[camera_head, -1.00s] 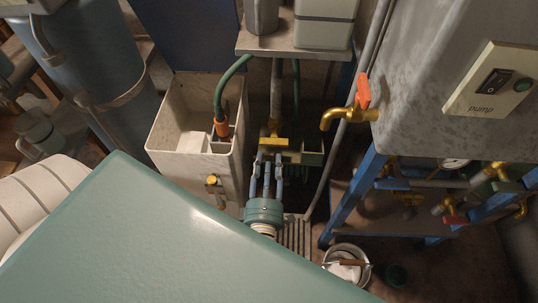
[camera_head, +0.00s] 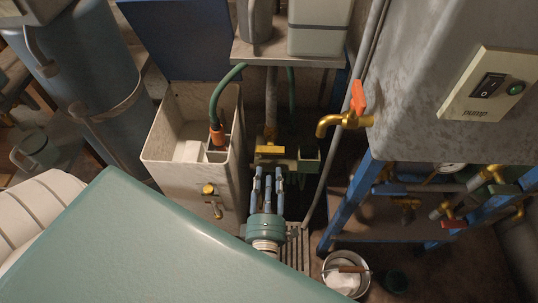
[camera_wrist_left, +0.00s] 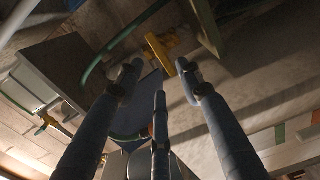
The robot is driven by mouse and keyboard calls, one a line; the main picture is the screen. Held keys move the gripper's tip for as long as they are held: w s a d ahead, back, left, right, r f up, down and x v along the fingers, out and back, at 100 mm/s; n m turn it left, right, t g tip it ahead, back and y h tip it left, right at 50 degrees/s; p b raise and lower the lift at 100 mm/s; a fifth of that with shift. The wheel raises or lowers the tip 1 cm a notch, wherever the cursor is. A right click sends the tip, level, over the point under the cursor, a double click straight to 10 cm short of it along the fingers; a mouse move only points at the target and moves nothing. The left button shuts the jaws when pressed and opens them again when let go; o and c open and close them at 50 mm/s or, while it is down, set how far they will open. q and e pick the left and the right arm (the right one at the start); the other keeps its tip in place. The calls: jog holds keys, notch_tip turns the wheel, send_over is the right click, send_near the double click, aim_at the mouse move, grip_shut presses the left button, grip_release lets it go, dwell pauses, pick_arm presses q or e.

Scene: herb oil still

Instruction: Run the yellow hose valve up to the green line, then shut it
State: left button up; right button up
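The yellow hose valve (camera_head: 270,151) has a flat bar handle lying crosswise, on a pipe below the small shelf. It also shows in the left wrist view (camera_wrist_left: 161,54), just beyond the fingertips. My left gripper (camera_head: 268,173) points at it from the near side. Its blue-grey fingers are spread and empty, and a small gap seems to separate them from the handle. I cannot make out a green line. My right gripper is not in view.
An open cream tank (camera_head: 164,140) stands left of the valve, with a green hose (camera_head: 217,95) running into it. An orange-handled brass tap (camera_head: 345,120) and a grey pump box (camera_head: 440,60) are at the right. A white bucket (camera_head: 346,275) sits on the floor.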

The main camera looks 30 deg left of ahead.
aim_at(270, 153)
pick_arm(q)
jog(key=x, duration=0.7)
jog(key=shift+w+a+b, duration=0.2)
jog(key=shift+w+b, duration=0.1)
jog(key=shift+b, duration=0.1)
jog(key=shift+w+a, duration=0.25)
jog(key=shift+w, duration=0.3)
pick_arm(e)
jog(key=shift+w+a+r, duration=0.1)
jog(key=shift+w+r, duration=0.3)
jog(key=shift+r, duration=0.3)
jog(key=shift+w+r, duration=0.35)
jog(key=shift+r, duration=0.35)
pick_arm(q)
grip_shut()
